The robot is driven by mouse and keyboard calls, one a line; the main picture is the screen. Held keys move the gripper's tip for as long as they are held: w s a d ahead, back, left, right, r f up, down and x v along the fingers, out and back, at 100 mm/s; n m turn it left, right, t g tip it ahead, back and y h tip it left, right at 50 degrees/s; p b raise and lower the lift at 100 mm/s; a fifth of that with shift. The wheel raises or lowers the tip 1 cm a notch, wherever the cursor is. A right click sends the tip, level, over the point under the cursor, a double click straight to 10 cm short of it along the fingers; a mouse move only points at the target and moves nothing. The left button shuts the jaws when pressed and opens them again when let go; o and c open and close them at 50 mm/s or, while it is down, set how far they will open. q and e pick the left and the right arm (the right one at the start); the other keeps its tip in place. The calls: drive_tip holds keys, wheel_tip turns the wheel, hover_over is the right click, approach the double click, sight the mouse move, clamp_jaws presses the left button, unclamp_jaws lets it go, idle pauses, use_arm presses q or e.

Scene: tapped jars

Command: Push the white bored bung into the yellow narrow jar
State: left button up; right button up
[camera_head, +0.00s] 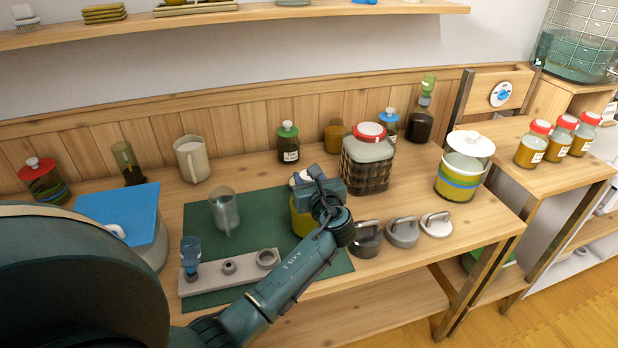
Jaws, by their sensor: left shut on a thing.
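The yellow narrow jar (299,221) stands on the dark green mat (258,209), partly hidden behind my left gripper. My left gripper (313,186) is over the top of this jar, its arm crossing the mat from the lower left. It is shut on the white bung (301,177), of which only a small white part shows at the fingers. The bung is at or just above the jar's mouth; the gripper hides whether they touch. The bung's bore cannot be seen. My right gripper is not in view.
A grey rack (248,270) with ring-shaped pieces and a blue-topped piece lies at the mat's front. A metal jug (224,210) stands left of the jar. A large dark-patterned jar (367,166) stands behind right. Several handled lids (402,232) lie to the right.

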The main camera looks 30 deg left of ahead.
use_arm(q)
drive_tip(key=o, duration=1.5)
drive_tip(key=shift+f, duration=0.15)
drive_tip(key=shift+c, duration=0.2)
drive_tip(key=shift+s+d, duration=0.1)
drive_tip(key=shift+s+d+p, duration=0.25)
drive_tip(key=shift+d+p, duration=0.05)
drive_tip(key=shift+p, duration=0.2)
drive_tip(key=shift+p+v, duration=0.55)
drive_tip(key=shift+v, duration=0.25)
drive_tip(key=shift+p+v, duration=0.45)
drive_tip(key=shift+v, duration=0.3)
drive_tip(key=shift+d, duration=0.1)
drive_tip(key=shift+s, duration=0.1)
